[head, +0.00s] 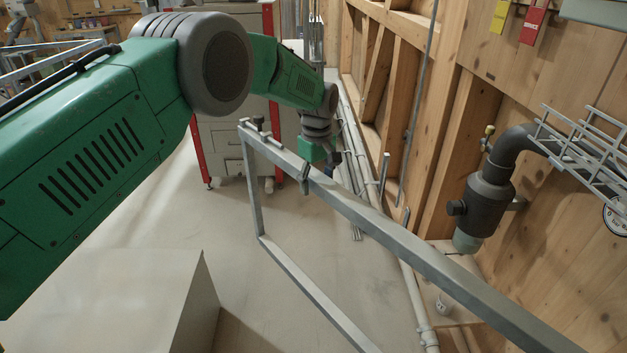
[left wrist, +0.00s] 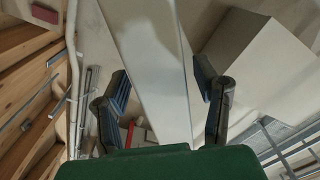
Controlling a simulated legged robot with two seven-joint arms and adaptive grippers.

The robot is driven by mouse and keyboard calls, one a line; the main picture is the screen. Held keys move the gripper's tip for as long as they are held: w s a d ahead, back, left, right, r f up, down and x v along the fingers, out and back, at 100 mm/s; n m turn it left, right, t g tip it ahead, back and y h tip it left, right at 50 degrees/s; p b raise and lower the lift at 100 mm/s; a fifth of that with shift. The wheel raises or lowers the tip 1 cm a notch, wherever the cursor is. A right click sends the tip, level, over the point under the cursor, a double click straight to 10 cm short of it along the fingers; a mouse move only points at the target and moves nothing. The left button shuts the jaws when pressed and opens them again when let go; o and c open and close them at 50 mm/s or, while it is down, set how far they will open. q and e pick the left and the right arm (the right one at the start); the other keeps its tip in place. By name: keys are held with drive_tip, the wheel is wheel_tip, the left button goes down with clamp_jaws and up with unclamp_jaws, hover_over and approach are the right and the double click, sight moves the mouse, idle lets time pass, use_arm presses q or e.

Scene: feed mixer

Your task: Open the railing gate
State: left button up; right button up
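The railing gate (head: 400,240) is a grey metal frame. Its top rail runs from the far upright post at the left to the lower right edge of the head view. My left gripper (head: 320,168) points down over the top rail, a little in from that far end. One finger shows on the near side of the rail and one on the far side. In the left wrist view the rail (left wrist: 152,70) lies between the two open fingers (left wrist: 162,90), with gaps on both sides. My right gripper is in neither view.
A pale box (head: 110,300) stands at the lower left. A grey cabinet with red edges (head: 235,145) stands behind the gate. A wooden wall (head: 540,190) with a dark pipe (head: 488,195) and wire tray (head: 585,140) is at the right.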

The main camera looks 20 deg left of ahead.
use_arm(q)
drive_tip(key=shift+w+d+r, duration=0.1)
drive_tip(key=shift+d+r, duration=0.05)
drive_tip(key=shift+r, duration=0.1)
wheel_tip(320, 180, up, 11)
drive_tip(key=shift+f, duration=0.1)
drive_tip(key=shift+d+r, duration=0.2)
drive_tip(key=shift+r, duration=0.25)
